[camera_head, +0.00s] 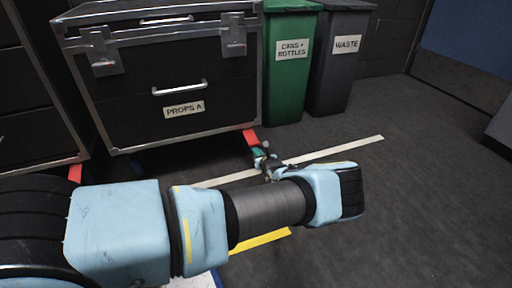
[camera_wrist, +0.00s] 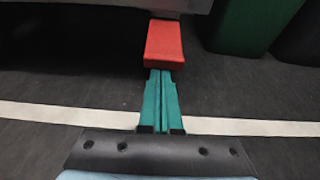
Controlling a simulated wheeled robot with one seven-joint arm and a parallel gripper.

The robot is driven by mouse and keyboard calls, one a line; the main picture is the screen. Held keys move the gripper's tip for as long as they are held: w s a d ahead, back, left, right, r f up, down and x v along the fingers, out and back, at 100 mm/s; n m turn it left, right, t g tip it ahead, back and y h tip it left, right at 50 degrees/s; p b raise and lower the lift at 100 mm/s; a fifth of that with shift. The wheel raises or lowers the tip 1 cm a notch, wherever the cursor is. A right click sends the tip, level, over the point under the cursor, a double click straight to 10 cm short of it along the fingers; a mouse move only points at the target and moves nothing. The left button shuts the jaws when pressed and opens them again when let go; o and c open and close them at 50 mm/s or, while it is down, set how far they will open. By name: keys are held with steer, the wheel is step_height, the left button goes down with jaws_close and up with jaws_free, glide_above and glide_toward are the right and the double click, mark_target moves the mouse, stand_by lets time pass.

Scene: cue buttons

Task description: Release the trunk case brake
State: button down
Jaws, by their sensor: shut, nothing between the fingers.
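The black trunk case (camera_head: 205,125) with silver edges and a "PROPS A" label stands on the floor. A red brake pedal (camera_head: 250,136) sticks out at its lower right front corner. In the wrist view the red pedal (camera_wrist: 165,42) is straight ahead under the case's edge. My gripper (camera_head: 257,150) is at the pedal's near end, with teal fingers shut and empty. In the wrist view the fingertips (camera_wrist: 160,72) meet the pedal's near edge in the picture; I cannot tell whether they touch it.
Another dark case (camera_head: 35,125) stands at the left, with a red pedal (camera_head: 75,173) at its corner. A green bin (camera_head: 288,85) and a grey bin (camera_head: 340,75) stand right of the trunk case. A white floor line (camera_head: 335,150) runs past my gripper. The floor at right is clear.

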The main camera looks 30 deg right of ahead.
steer(key=shift+r+g+p, duration=1)
steer(key=shift+r+p, duration=0.7)
steer(key=shift+p, duration=1.6)
steer(key=shift+r+p, duration=0.2)
steer(key=shift+p, duration=0.45)
steer(key=shift+r+p, duration=0.2)
steer(key=shift+p, duration=0.25)
steer(key=shift+f+b, duration=0.35)
steer(key=shift+f, duration=0.15)
steer(key=p, duration=0.2)
glide_toward(254, 144)
steer(key=s+f, duration=0.2)
steer(key=shift+s+r+p, duration=0.4)
steer(key=shift+r, duration=0.05)
